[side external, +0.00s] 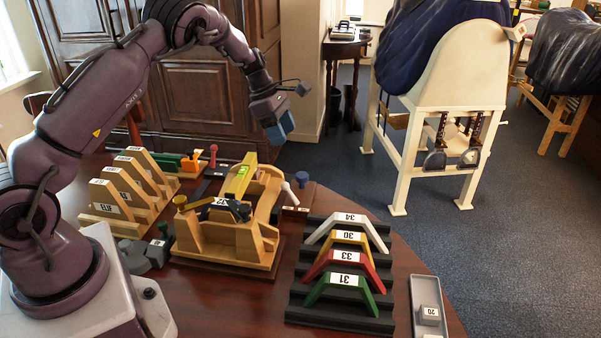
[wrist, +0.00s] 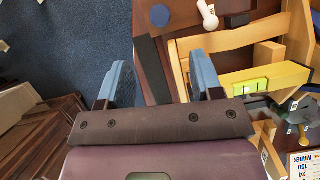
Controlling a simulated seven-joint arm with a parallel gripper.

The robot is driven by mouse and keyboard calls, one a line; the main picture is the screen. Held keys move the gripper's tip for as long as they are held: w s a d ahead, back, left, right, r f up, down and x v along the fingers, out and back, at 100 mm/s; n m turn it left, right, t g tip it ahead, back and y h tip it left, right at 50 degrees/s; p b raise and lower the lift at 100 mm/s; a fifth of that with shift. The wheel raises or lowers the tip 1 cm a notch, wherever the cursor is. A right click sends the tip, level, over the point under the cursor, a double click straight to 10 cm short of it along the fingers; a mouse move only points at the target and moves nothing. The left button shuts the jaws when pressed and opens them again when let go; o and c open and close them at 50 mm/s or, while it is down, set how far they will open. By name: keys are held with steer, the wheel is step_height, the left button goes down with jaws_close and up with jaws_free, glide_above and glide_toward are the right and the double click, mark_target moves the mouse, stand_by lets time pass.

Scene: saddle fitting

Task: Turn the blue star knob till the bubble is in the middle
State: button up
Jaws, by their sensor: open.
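A blue knob (side external: 302,179) stands on a dark base at the right end of the wooden fixture. In the wrist view its round blue top (wrist: 160,16) is at the upper edge; I cannot make out a star shape. A yellow bar with a green level vial (side external: 243,170) lies across the fixture; the vial also shows in the wrist view (wrist: 251,86). The bubble's place in it is too small to tell. My gripper (side external: 281,130) is open and empty, above and behind the blue knob. Its two blue fingers (wrist: 160,80) stand apart.
A white knob (side external: 287,191) stands close beside the blue one. The wooden fixture (side external: 228,240) carries dark and brass knobs. A grey tray (side external: 428,295) is far right.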

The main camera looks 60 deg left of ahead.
mark_target(302, 174)
steer(key=x, duration=1.2)
steer(key=shift+f, duration=0.15)
steer(key=shift+c, duration=0.4)
steer(key=c, duration=0.8)
steer(key=m, duration=0.2)
steer(key=m+g, duration=0.1)
steer(key=m, duration=0.1)
steer(key=shift+w+m+g+h, duration=0.1)
steer(key=shift+m+g+h, duration=0.2)
steer(key=shift+m+h, duration=0.1)
steer(key=o, duration=0.9)
steer(key=v, duration=1.3)
